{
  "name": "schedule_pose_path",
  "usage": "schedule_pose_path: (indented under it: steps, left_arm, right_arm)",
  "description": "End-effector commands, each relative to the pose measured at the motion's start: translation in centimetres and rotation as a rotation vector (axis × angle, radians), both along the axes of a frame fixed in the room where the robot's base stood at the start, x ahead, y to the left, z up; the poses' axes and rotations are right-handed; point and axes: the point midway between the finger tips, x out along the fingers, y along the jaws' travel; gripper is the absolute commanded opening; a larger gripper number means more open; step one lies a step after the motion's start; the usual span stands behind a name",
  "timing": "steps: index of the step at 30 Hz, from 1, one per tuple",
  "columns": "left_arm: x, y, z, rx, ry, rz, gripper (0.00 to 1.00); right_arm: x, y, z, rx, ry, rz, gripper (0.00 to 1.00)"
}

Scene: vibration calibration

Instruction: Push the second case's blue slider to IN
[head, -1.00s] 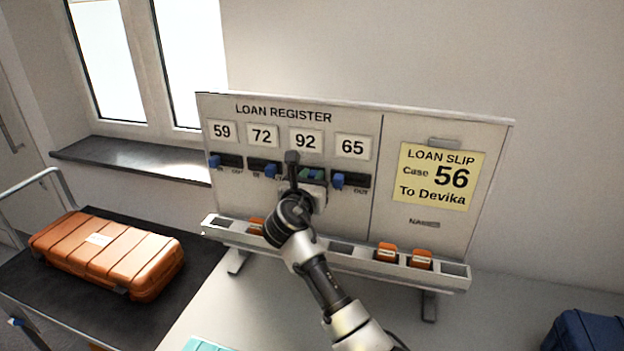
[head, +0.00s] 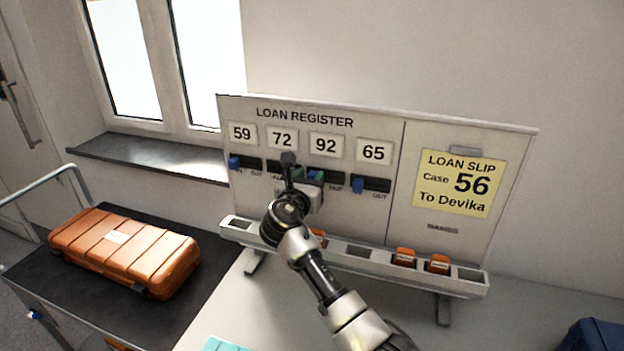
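The loan register board (head: 470,140) stands on the table with number cards 59, 72, 92 and 65, each above a dark slider track. The second card, 72 (head: 282,143), is above the track that my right gripper (head: 289,163) covers in part. The second blue slider is hidden behind the gripper, so I cannot tell its position. The first blue slider (head: 234,162) and the fourth blue slider (head: 358,186) sit at the left of their tracks. A blue patch, likely the third slider (head: 315,177), shows right of the gripper. I cannot tell the fingers' opening or contact. My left gripper is out of view.
A loan slip (head: 460,184) reads case 56, to Devika. A ledge (head: 361,251) below holds several slots and orange tags (head: 405,257). An orange case (head: 120,250) lies on a dark cart at left. A blue case (head: 593,338) is at the lower right.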

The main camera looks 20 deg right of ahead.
Motion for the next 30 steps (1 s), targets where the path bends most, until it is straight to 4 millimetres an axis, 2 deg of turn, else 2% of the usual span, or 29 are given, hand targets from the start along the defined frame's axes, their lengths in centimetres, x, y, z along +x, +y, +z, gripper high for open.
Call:
schedule_pose_path:
  steps: [9, 13, 24, 30]
  left_arm:
    - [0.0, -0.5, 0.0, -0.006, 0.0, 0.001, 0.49]
    - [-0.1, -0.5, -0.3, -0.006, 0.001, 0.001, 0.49]
    - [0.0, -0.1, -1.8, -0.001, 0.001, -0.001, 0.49]
    - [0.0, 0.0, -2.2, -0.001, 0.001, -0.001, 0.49]
  right_arm:
    - [0.0, -0.1, -0.1, -0.001, 0.002, -0.003, 0.49]
    - [-0.7, 0.4, -0.2, -0.001, 0.002, -0.002, 0.49]
    - [-6.5, 4.5, -0.3, 0.001, 0.0, 0.001, 0.49]
    - [-8.5, 5.9, -0.2, 0.0, 0.002, 0.0, 0.49]
